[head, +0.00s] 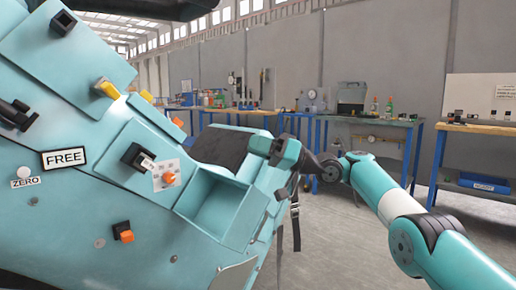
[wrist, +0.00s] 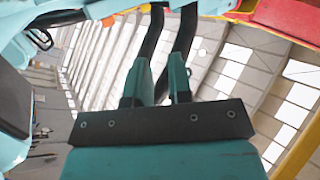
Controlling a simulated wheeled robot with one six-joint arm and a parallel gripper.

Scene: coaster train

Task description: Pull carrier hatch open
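The large teal carrier body (head: 70,235) fills the left of the head view, tilted. An open, empty box-shaped compartment (head: 222,212) is set in its right side. A dark panel (head: 222,148) lies just above that compartment. I cannot tell for sure which part is the hatch. My gripper (head: 262,146) is at the right of the dark panel, partly hidden; the head view does not show whether it touches. In the wrist view its two teal fingers (wrist: 160,70) stand apart with an empty gap. Two black curved bars (wrist: 183,42) run beyond the fingertips.
Orange, yellow and black knobs and levers stick out from the carrier, with FREE (head: 66,159) and ZERO labels. A dark strap (head: 295,222) hangs at its right edge. Blue workbenches (head: 375,121) stand along the far wall. The grey floor (head: 335,235) at right is clear.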

